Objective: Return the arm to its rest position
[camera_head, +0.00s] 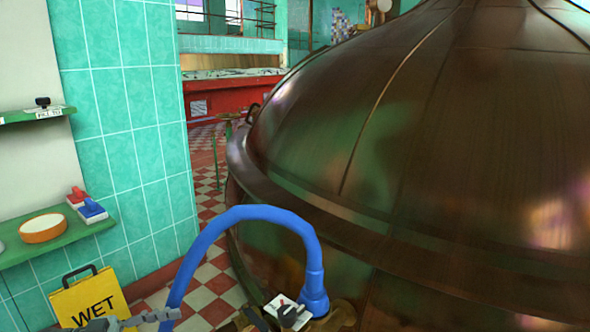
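A grey jointed part that looks like my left gripper (130,320) shows at the bottom edge, left of centre, in front of a yellow sign. Its fingers point right, and its lower part is cut off by the frame. I cannot tell whether it is open or shut, and I see nothing held in it. My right gripper is not in view. A large copper kettle (430,130) fills the right side. A blue hose (255,213) arches at the bottom centre, its right end down at a brass fitting (335,318).
A white plate with a dark knob (287,312) sits by the hose end. At left, a lower green shelf (75,240) holds an orange-rimmed bowl (43,228) and red (77,197) and blue (92,209) blocks. A yellow WET sign (88,298) stands below. Checkered floor (207,285) shows between wall and kettle.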

